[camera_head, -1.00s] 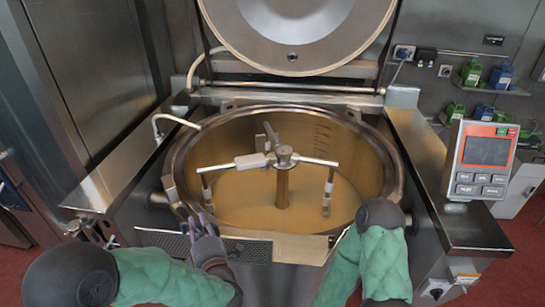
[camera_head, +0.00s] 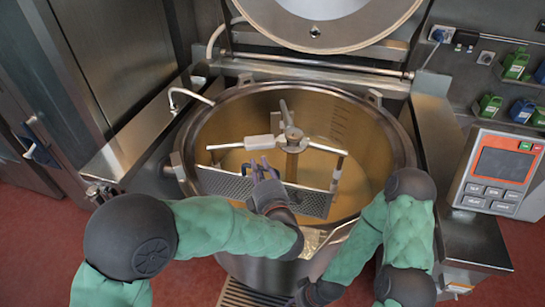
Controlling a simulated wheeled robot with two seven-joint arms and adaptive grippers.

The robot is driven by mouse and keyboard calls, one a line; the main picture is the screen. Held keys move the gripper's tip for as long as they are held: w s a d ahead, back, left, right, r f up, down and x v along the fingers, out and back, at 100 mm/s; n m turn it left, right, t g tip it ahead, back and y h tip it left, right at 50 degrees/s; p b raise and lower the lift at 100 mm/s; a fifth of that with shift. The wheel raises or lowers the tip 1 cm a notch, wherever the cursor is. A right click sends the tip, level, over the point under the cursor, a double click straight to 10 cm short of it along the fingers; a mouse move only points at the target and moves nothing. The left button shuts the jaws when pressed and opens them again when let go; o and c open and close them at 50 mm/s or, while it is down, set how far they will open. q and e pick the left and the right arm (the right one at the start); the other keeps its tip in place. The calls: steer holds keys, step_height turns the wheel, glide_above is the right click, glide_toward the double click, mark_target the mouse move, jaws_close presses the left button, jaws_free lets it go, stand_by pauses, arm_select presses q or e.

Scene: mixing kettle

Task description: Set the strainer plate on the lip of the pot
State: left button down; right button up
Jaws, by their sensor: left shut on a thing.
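The pot (camera_head: 404,165) is a large round steel kettle with its lid raised and yellowish contents inside. The strainer plate (camera_head: 223,184) is a long, grey, perforated strip. It is tilted, its face toward me, across the front part of the pot's opening. My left gripper (camera_head: 262,172) is shut on the plate near its middle and hides part of it. I cannot tell whether the plate touches the pot's lip (camera_head: 182,170). My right gripper (camera_head: 312,294) is low in front of the pot at the bottom edge, away from the plate; its fingers do not show clearly.
A mixing arm (camera_head: 291,137) with a central post stands in the pot just behind the plate. The raised lid (camera_head: 320,38) is at the back. A control panel (camera_head: 499,170) is at the right. A thin bent pipe (camera_head: 186,93) reaches over the left rim. A floor grate (camera_head: 245,293) lies below.

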arm_select(q)
steer(key=shift+d+r, duration=0.2)
steer(key=shift+f+b, duration=2.5)
steer(key=shift+f, duration=0.15)
steer(key=shift+f+b, duration=0.3)
steer(key=shift+f, duration=0.75)
steer(key=shift+f+b, duration=1.25)
steer(key=shift+f, duration=1.4)
stand_by(0.5)
